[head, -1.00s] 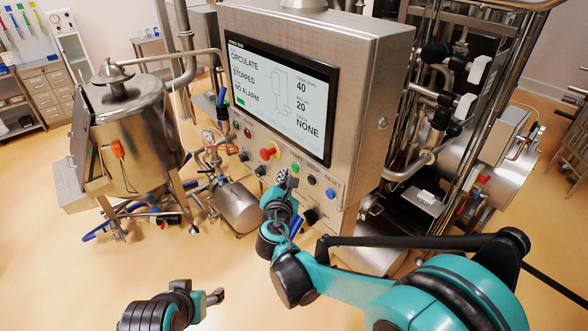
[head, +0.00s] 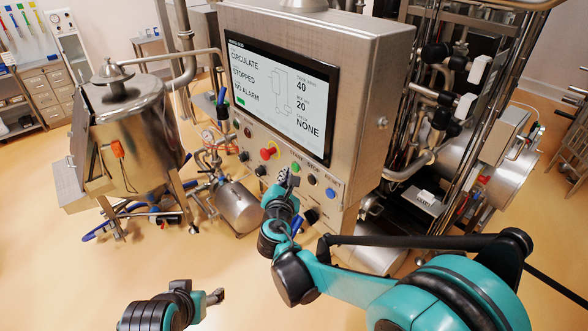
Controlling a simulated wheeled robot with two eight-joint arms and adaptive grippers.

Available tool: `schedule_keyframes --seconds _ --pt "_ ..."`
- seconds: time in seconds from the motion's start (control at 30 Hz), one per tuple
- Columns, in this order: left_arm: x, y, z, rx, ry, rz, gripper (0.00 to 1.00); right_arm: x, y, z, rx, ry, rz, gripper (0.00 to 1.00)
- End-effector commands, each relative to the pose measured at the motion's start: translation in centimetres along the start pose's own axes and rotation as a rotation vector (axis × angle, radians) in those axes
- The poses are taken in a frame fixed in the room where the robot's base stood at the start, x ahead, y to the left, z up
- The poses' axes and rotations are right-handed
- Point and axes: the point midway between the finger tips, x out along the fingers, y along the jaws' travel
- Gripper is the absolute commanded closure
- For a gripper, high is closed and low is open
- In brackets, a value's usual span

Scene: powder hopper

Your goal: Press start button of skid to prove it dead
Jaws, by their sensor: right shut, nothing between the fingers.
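The skid's steel control box (head: 365,85) carries a screen (head: 280,90) reading CIRCULATE, STOPPED, NO ALARM. Below the screen is a slanted button panel. The green start button (head: 295,167) sits there, left of the black stop button (head: 313,180) and the blue reset button (head: 331,193). My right gripper (head: 288,176) is shut and empty, its tips just below the start button and partly over the panel. I cannot tell whether they touch the button. My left gripper (head: 217,296) is low in front, away from the panel; its jaws are too small to read.
A red emergency stop knob (head: 269,153) stands on the panel left of the start button. A steel hopper (head: 135,140) stands at left. Pipework and valves (head: 450,90) crowd the right side. The floor in front is clear.

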Motion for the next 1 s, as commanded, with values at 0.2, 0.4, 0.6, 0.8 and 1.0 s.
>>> schedule_keyframes --seconds 0.2,0.4,0.6,0.8,1.0 --pt "0.15 0.00 0.11 0.000 0.000 0.000 0.39 0.31 -0.28 0.26 0.000 -0.001 -0.001 1.00" --pt "0.13 0.00 0.09 0.000 0.000 0.000 0.39 0.31 -0.25 0.25 0.000 0.000 -0.001 1.00" --pt "0.17 0.00 0.13 0.000 0.000 0.000 0.39 0.41 -0.33 0.31 0.000 0.000 -0.001 1.00" --pt "0.24 0.00 0.17 0.000 0.000 0.000 0.39 0.57 -0.45 0.43 0.001 0.000 -0.001 1.00" --pt "0.29 0.00 0.21 0.000 0.000 0.000 0.39 0.74 -0.55 0.54 0.001 0.000 0.000 1.00"
